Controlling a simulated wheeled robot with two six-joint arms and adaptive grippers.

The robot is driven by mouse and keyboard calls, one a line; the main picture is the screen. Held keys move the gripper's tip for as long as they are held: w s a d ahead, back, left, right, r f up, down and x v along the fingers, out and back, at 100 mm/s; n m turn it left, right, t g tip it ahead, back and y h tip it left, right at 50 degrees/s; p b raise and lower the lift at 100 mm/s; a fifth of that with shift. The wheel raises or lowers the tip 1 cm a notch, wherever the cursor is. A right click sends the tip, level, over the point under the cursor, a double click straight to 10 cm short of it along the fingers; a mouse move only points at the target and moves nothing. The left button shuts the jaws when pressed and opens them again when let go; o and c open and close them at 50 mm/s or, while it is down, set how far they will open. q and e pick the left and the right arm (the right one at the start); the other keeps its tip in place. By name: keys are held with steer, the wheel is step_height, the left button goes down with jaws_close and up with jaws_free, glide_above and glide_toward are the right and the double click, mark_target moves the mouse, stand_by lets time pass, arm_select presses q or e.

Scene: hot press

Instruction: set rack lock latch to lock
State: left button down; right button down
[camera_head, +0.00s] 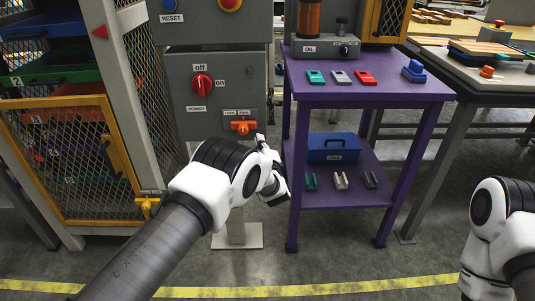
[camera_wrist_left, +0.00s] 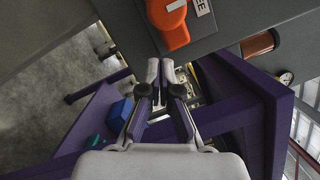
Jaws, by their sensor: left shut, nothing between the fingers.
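The orange latch (camera_head: 241,127) sits on a small plate with two labels, low on the grey control panel. The labels are too small to read surely in the head view. The latch also shows at the top of the left wrist view (camera_wrist_left: 171,25), beside a label ending in "EE". I cannot tell which setting it is in. My left gripper (camera_head: 262,140) is just below and right of the latch, apart from it. In the left wrist view its fingertips (camera_wrist_left: 160,70) are together and empty, below the latch end. My right gripper is out of view.
Above the latch is a red power knob (camera_head: 202,85) on the same panel. A purple table (camera_head: 375,90) with small coloured parts stands close to the right of my left gripper. A mesh-doored rack (camera_head: 70,160) stands at the left. Open floor lies in front.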

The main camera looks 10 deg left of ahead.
mark_target(243, 128)
arm_select(q)
steer(key=shift+s+a+r, duration=0.2)
steer(key=shift+a+r, duration=0.2)
steer(key=shift+a, duration=0.1)
steer(key=shift+s+a+r, duration=0.2)
steer(key=shift+a+r, duration=0.15)
steer(key=shift+a, duration=0.15)
steer(key=a, duration=0.2)
steer(key=s+a+p, duration=0.1)
steer(key=a, duration=0.1)
steer(key=shift+a, duration=0.15)
steer(key=shift+s, duration=0.1)
